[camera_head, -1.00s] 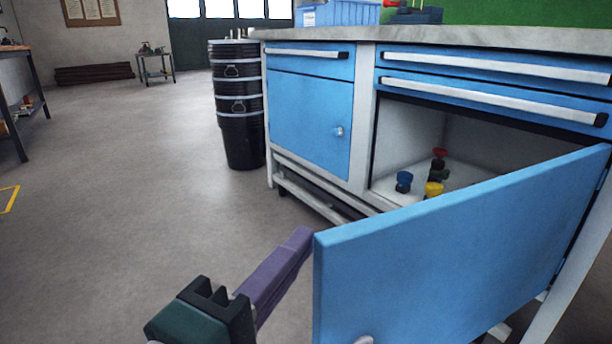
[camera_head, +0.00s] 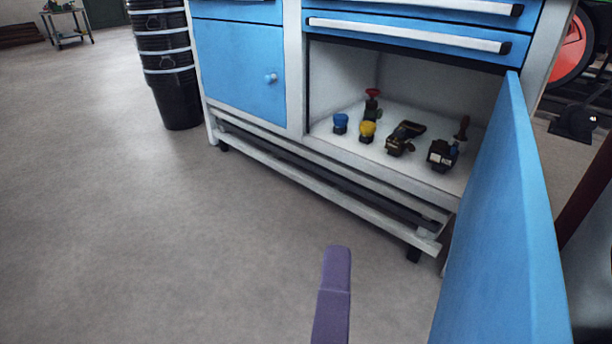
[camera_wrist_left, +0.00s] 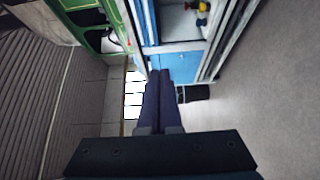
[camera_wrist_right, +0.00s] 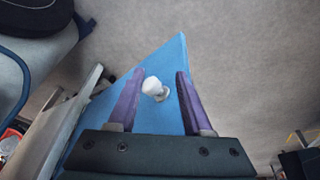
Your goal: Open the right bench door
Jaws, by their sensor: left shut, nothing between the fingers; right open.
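The right bench door (camera_head: 503,230) stands swung wide open at the right side of the bench in the head view. The compartment behind it (camera_head: 345,75) is exposed. My left gripper (camera_head: 338,250) shows as purple fingers in front of the bench, apart from the door. In the left wrist view its fingers (camera_wrist_left: 160,75) are together and empty. My right gripper (camera_wrist_right: 160,78) is open in the right wrist view. The door (camera_wrist_right: 150,110) fills the space behind its fingers, and the door's pale round knob (camera_wrist_right: 153,88) lies between them. The right gripper is hidden in the head view.
Several small items, including a blue-topped one (camera_head: 340,123) and a yellow-topped one (camera_head: 367,130), stand in the compartment. The left bench door (camera_head: 240,68) is shut. Stacked black bins (camera_head: 165,70) stand left of the bench. The floor in front is clear.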

